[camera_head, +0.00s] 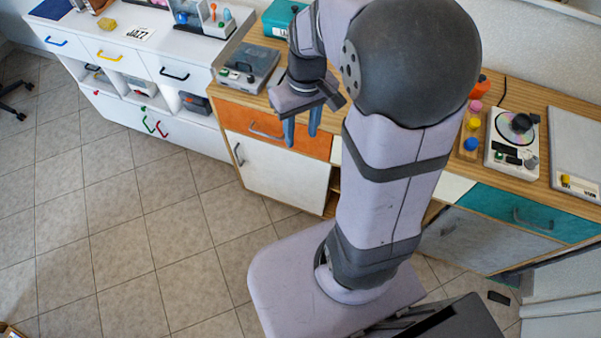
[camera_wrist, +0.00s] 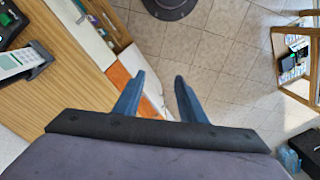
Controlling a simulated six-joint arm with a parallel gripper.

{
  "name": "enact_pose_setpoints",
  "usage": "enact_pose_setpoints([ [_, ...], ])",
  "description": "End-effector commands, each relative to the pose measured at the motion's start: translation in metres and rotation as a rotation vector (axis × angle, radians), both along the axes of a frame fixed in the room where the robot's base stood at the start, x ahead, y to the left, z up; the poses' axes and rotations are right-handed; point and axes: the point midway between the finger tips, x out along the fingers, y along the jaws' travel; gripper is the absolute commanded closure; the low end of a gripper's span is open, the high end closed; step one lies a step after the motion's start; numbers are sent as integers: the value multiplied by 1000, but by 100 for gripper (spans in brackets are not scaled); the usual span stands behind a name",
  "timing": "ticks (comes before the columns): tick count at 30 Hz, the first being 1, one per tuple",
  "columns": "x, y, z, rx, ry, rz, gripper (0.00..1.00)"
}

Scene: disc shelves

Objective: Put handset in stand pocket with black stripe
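My gripper (camera_head: 301,132) is open and empty, its blue fingers hanging in front of the orange drawer. In the wrist view, its two fingers (camera_wrist: 160,78) are spread with floor and cabinet fronts showing between and beyond them. A pale device with a green screen (camera_wrist: 16,62), which looks like the handset, lies on or against a dark base on the wooden counter at the left edge, apart from my gripper. A pale holder with coloured items (camera_head: 208,14) stands on the white cabinet; I cannot tell if it is the stand. No black-striped pocket can be made out.
A grey device with a clear lid (camera_head: 247,65) and a teal box (camera_head: 284,17) are on the wooden counter (camera_head: 263,97). A disc player (camera_head: 513,138) sits farther right. The tiled floor (camera_head: 130,215) is mostly clear. A shelf unit (camera_wrist: 294,62) stands at right in the wrist view.

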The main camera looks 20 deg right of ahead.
Motion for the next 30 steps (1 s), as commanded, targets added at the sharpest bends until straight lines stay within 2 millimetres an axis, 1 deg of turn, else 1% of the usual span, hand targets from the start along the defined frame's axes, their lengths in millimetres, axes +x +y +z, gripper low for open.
enact_pose_setpoints([
  [1,-18,12,-4,-11,1,-9,63],
  [3,-38,22,-11,-24,1,-33,63],
  [6,-62,32,-20,-37,2,-61,63],
  [10,-81,39,-27,-48,0,-84,63],
  [15,-89,41,-30,-52,-1,-95,63],
  [25,-89,41,-31,-51,1,-96,63],
  [28,-88,40,-36,-51,1,-96,63],
  [30,-88,40,-43,-51,1,-95,63],
])
